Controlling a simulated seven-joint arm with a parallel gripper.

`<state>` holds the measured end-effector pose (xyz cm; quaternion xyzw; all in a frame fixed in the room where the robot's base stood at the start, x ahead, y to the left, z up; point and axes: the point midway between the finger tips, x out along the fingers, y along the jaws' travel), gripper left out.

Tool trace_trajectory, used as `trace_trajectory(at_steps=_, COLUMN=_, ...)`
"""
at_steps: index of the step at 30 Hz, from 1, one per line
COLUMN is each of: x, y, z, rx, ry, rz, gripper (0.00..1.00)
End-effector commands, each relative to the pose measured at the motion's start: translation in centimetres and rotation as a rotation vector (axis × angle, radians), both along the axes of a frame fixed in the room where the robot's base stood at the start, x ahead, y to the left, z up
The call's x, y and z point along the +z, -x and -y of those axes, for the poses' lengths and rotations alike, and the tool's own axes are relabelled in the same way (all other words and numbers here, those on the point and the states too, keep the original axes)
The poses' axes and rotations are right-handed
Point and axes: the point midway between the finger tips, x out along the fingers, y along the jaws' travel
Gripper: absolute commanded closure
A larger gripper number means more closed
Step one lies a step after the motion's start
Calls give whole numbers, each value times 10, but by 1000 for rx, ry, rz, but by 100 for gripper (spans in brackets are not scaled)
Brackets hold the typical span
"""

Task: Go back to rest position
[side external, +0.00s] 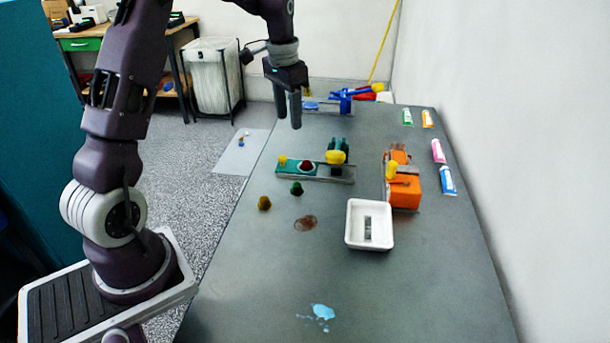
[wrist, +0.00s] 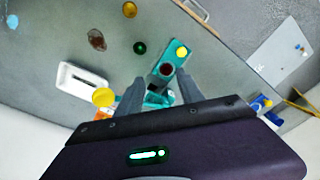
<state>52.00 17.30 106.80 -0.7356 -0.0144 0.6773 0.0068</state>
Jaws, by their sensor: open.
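My gripper (side external: 289,108) hangs from the arm above the far left part of the grey table (side external: 400,285), with its two fingers pointing down. In the wrist view my gripper (wrist: 160,94) shows two fingers spread apart with nothing held between them. Below it lies a green and grey fixture (side external: 318,171) with a dark red round part and yellow pieces. The fixture also shows in the wrist view (wrist: 171,64), just beyond the fingers.
A white tray (side external: 354,239) stands near the table's middle, with an orange device (side external: 405,190) behind it. A yellow-brown piece (side external: 264,203) and a dark green piece (side external: 297,188) stand left. Brown (side external: 305,223) and light blue (side external: 322,312) spots mark the table. Several tubes (side external: 447,180) lie along the right edge.

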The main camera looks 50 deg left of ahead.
Motion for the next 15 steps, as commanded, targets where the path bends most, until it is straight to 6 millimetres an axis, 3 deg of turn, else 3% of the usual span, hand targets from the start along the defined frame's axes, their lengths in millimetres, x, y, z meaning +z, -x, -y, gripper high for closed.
trace_trajectory(at_steps=1, x=37, y=15, z=37, rx=-11, ry=-12, rz=50, gripper=55)
trace_trajectory(at_steps=3, x=75, y=48, z=84, rx=-9, ry=-20, rz=113, gripper=55)
trace_trajectory(at_steps=6, x=108, y=107, z=143, rx=-14, ry=-19, rz=202, gripper=55)
trace_trajectory(at_steps=9, x=117, y=171, z=184, rx=-19, ry=-9, rz=287, gripper=55)
trace_trajectory(at_steps=12, x=109, y=221, z=207, rx=-22, ry=7, rz=353, gripper=55)
trace_trajectory(at_steps=15, x=97, y=251, z=216, rx=-22, ry=21, rz=393, gripper=55)
